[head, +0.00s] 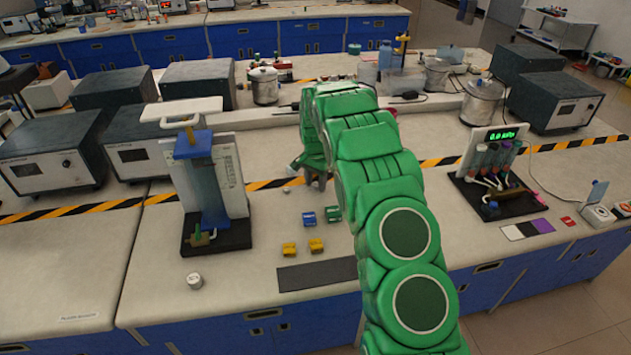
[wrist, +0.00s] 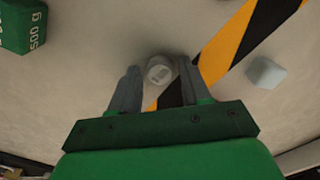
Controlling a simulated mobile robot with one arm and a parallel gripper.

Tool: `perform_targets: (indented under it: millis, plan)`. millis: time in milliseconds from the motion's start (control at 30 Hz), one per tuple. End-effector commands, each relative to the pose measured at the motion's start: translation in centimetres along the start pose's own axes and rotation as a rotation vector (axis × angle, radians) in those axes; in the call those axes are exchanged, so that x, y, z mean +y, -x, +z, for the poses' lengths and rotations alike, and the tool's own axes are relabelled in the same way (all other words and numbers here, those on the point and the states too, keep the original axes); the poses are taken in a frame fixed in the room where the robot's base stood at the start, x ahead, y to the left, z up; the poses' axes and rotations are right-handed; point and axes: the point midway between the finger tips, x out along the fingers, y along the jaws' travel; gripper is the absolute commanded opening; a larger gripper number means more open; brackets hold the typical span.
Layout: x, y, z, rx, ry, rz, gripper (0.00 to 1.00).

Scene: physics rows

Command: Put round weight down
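A small pale round weight (wrist: 160,69) shows in the wrist view between the two fingertips of my gripper (wrist: 158,75). The fingers stand apart, one on each side of it, with at most a very thin gap. I cannot tell whether they press on it or whether it touches the bench. In the head view my gripper (head: 318,182) is low over the bench (head: 260,218), just behind the blue and green blocks, and the weight in it is hidden by the arm.
A white cube (wrist: 265,72) and a green 500 g block (wrist: 22,26) lie near. Blue (head: 309,218) and yellow (head: 289,249) blocks stand in front. Another round weight (head: 195,281) is at the front left. A blue apparatus (head: 206,190) stands left.

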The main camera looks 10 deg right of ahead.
Motion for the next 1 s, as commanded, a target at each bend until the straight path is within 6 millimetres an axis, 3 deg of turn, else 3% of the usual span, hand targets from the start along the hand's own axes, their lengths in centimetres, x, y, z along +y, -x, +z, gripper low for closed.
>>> perform_targets:
  millis: [367, 567, 1000]
  plan:
    - [0.0, 0.1, 0.0, 0.0, 0.0, 0.0, 0.56]
    - [0.0, 1.1, 0.0, 0.0, 0.0, 0.0, 0.56]
    - [-0.1, 8.4, -0.1, 0.003, 0.0, -0.004, 0.56]
